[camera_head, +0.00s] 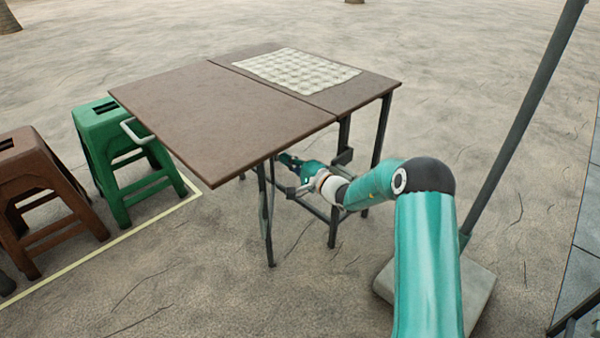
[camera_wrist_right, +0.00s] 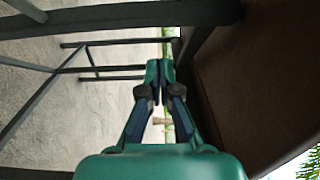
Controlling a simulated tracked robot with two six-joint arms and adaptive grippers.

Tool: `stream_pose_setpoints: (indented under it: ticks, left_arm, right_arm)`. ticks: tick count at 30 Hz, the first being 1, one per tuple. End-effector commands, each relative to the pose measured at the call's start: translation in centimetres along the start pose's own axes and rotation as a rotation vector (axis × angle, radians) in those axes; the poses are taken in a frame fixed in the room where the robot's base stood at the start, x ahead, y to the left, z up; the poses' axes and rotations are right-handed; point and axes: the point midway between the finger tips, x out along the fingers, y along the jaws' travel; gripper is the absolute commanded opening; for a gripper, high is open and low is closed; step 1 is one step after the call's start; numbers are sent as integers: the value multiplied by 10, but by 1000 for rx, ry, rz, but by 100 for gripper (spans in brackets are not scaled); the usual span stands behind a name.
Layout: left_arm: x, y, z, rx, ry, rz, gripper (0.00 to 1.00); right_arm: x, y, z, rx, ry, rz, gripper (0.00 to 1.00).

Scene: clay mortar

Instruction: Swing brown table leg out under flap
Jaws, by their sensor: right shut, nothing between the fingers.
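The brown folding table (camera_head: 200,115) stands with its left flap level, flush with the right part of the top. A dark, thin leg (camera_head: 268,225) reaches the ground below the flap's front edge, left of the fixed frame (camera_head: 380,135). My right gripper (camera_head: 287,160) is under the tabletop, partly hidden by its edge. In the right wrist view, my right gripper (camera_wrist_right: 158,68) has its fingertips together with nothing between them. Dark frame bars (camera_wrist_right: 45,85) lie to its left, and the brown underside (camera_wrist_right: 245,90) is on the right. I cannot tell whether the fingers touch a bar.
A patterned cloth (camera_head: 297,70) lies on the top's right part. A white handle (camera_head: 133,132) is at the flap's left edge. A green stool (camera_head: 110,120) and a brown stool (camera_head: 30,165) stand left. A pole (camera_head: 525,110) rises from a slab (camera_head: 470,285) at right.

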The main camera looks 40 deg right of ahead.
Motion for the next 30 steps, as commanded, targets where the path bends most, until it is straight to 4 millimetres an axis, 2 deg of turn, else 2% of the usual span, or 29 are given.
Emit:
stream_pose_setpoints:
  ticks: [1, 3, 9, 24, 30]
  left_arm:
    - [4, -2, 0, 0, 0, 0, 40]
    - [8, -3, 0, 0, 0, 0, 40]
    - [13, -5, 0, 0, 0, 0, 40]
    - [14, -5, 0, 0, 0, 0, 40]
    - [20, -7, 0, 0, 0, 0, 40]
  right_arm:
    - [10, 2, 1, -1, -2, -1, 0]
    - [18, 2, 12, 1, -3, -1, 0]
    - [32, 1, 26, 0, -1, 1, 0]
    - [35, 1, 29, 1, 1, 2, 0]
    - [42, 2, 34, 0, 5, 1, 0]
